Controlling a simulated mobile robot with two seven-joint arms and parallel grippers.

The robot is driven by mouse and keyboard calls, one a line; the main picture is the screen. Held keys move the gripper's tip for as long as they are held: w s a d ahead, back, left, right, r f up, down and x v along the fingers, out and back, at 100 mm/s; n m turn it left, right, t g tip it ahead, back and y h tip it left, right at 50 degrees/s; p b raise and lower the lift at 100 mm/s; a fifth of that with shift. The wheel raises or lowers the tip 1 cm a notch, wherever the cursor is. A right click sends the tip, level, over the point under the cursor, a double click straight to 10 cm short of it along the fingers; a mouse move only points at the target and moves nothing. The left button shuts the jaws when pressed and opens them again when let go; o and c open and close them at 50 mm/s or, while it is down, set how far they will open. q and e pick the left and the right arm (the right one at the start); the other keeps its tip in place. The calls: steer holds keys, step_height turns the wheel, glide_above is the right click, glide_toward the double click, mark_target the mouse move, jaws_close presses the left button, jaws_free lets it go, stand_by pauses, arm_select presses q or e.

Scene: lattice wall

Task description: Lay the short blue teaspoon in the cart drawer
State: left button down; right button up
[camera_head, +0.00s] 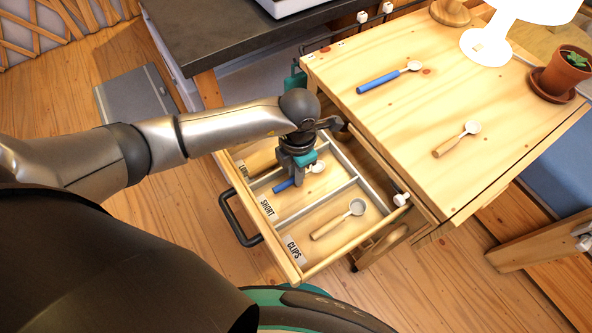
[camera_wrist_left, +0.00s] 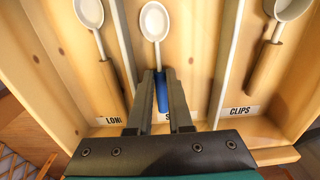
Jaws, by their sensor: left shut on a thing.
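The short blue teaspoon (camera_head: 317,167) has a blue handle and a pale bowl. It is in the middle, SHORT compartment of the open cart drawer (camera_head: 292,268), bowl toward the cart. My left gripper (camera_head: 290,180) reaches down into that compartment and is shut on the blue handle. The wrist view shows the handle (camera_wrist_left: 162,92) between the two fingers (camera_wrist_left: 160,76), with the pale bowl (camera_wrist_left: 155,20) beyond the tips. I cannot tell whether the spoon touches the drawer floor. My right gripper is not in view.
A wooden-handled spoon (camera_head: 340,218) lies in the CLIPS compartment, another (camera_wrist_left: 92,20) in the LONG one. On the cart top (camera_head: 400,120) lie a blue-handled spoon (camera_head: 388,77) and a wooden-handled spoon (camera_head: 457,138), near a potted plant (camera_head: 568,70). Thin dividers flank the gripper.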

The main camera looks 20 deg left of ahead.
arm_select(q)
steer(key=shift+f, duration=0.15)
steer(key=c, duration=0.8)
jaws_free()
steer(key=shift+o, duration=0.5)
